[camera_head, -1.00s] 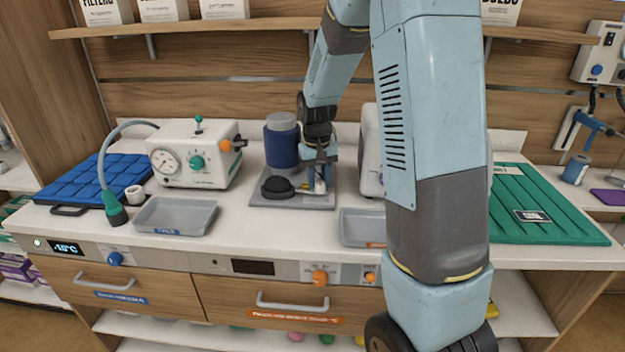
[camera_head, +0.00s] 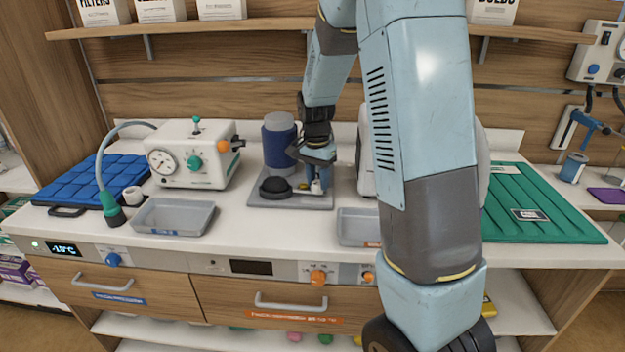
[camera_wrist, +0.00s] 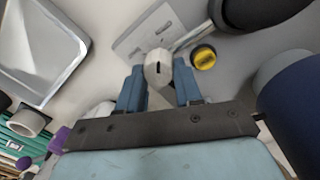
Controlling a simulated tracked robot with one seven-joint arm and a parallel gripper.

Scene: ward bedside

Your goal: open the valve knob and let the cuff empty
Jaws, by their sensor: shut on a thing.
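A dark blue cuff (camera_head: 279,148) is wrapped around a grey upright cylinder on a grey base plate (camera_head: 262,203). It also shows at the right edge of the wrist view (camera_wrist: 295,125). A black bulb (camera_head: 275,187) lies in front of it, with a metal tube running from it to a white valve knob (camera_wrist: 158,70) with a dark slot. My gripper (camera_head: 317,183) points down over the plate, its two blue fingers (camera_wrist: 160,80) shut on the white knob from either side. A yellow round piece with a black rim (camera_wrist: 204,57) sits beside the knob, clear of the fingers.
A white gauge box (camera_head: 191,155) with a hose, a blue quilted pad (camera_head: 90,183) and a grey tray (camera_head: 172,217) stand to the left. Another grey tray (camera_head: 358,228) is at front right. A green mat (camera_head: 555,215) lies far right. My arm hides part of the counter.

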